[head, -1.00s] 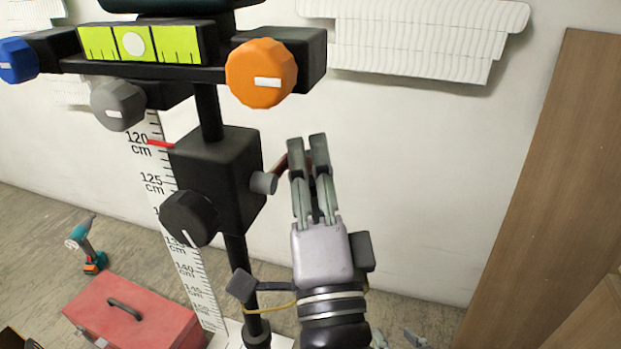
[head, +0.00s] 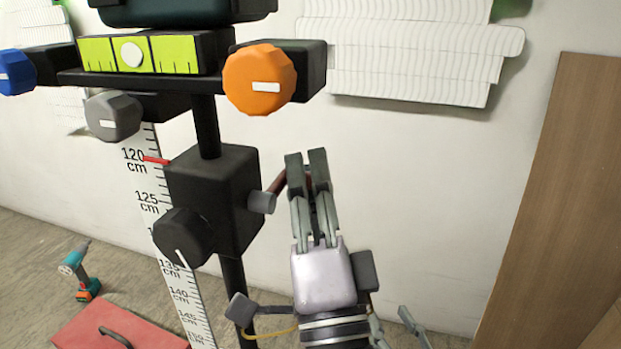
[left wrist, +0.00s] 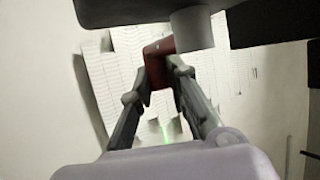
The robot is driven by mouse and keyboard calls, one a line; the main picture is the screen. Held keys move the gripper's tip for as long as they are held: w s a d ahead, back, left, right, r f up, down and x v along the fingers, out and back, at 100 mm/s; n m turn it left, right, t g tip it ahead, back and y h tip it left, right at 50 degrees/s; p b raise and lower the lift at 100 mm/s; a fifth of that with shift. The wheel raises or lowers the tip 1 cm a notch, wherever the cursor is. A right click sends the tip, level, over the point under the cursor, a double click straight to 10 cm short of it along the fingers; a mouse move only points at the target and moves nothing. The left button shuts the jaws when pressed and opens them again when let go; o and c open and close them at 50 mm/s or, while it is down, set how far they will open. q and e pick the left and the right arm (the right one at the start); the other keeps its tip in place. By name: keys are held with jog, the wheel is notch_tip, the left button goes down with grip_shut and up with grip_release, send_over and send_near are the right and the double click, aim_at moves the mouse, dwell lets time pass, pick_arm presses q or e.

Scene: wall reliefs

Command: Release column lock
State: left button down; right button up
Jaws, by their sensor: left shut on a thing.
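The dark red lock lever (head: 279,183) sticks out from a grey pivot (head: 262,202) on the right side of the black clamp block (head: 212,200). The block sits on the black column (head: 207,127). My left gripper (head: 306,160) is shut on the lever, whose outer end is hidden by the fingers. In the left wrist view the lever (left wrist: 157,65) sits between the fingertips (left wrist: 160,80). A black knob (head: 182,237) is on the block's front. My right gripper (head: 396,320) shows only partly at the bottom, its fingers apart and empty.
A red pointer (head: 156,160) is near the 120 cm mark of the white scale (head: 150,200). Above are an orange knob (head: 258,80), grey knob (head: 113,115) and blue knob (head: 15,72). A red toolbox (head: 120,328) and drill (head: 78,270) lie below. A wooden panel (head: 545,200) stands right.

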pick_arm(q)
jog(key=c, duration=1.5)
grip_release()
jog(key=shift+c, duration=0.2)
jog(key=v, duration=0.7)
jog(key=shift+s, duration=0.2)
jog(key=shift+f, duration=0.15)
